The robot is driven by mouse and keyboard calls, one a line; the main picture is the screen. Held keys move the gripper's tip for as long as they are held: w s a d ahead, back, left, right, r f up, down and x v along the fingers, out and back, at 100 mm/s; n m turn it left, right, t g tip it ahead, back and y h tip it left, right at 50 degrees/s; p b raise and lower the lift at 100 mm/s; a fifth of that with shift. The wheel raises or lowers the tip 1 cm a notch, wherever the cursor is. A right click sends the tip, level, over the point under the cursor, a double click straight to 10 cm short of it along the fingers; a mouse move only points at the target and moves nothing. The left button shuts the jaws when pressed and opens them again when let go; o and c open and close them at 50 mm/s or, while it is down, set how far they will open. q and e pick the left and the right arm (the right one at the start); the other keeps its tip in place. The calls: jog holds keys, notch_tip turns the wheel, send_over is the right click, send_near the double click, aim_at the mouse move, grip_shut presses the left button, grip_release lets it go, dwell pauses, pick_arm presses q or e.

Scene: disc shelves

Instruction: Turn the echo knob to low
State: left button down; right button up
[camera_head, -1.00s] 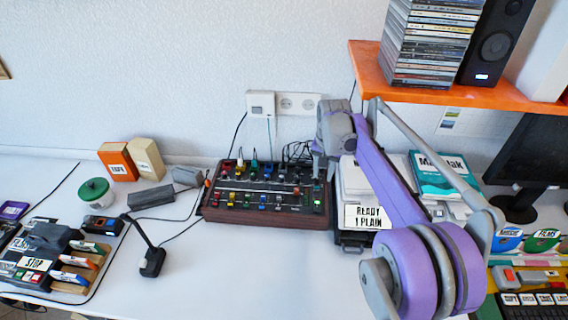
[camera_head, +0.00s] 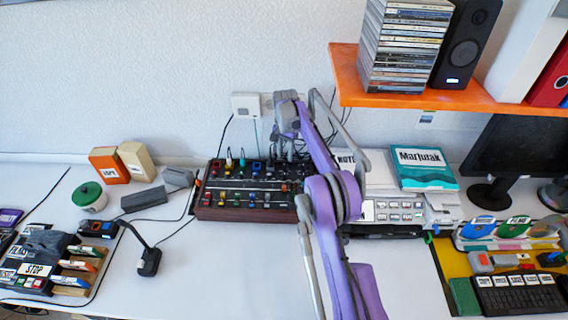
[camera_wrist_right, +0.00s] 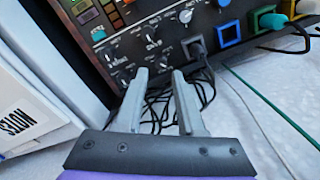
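The dark mixer box (camera_head: 245,213) with many coloured knobs and sliders lies flat on the desk against the wall. In the right wrist view its panel (camera_wrist_right: 128,45) shows several small knobs with white marks. The labels are too small or blurred to tell which is the echo knob. My right gripper (camera_head: 283,157) is at the mixer's back right corner. In the right wrist view the right gripper (camera_wrist_right: 160,75) has its two fingers apart, with nothing between them but black cables behind. Its tips are near the panel's lower knobs; contact cannot be told. My left gripper is not in view.
Black cables (camera_wrist_right: 155,105) and a green cable (camera_wrist_right: 270,110) run behind the mixer. A white box stack (camera_head: 395,212) stands close on the right. An orange shelf (camera_head: 345,75) with discs (camera_head: 402,45) and a speaker (camera_head: 463,45) hangs above.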

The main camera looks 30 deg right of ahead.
aim_at(285, 165)
notch_tip(285, 165, down, 5)
jog(key=shift+f, duration=0.1)
dwell(0.3)
grip_shut()
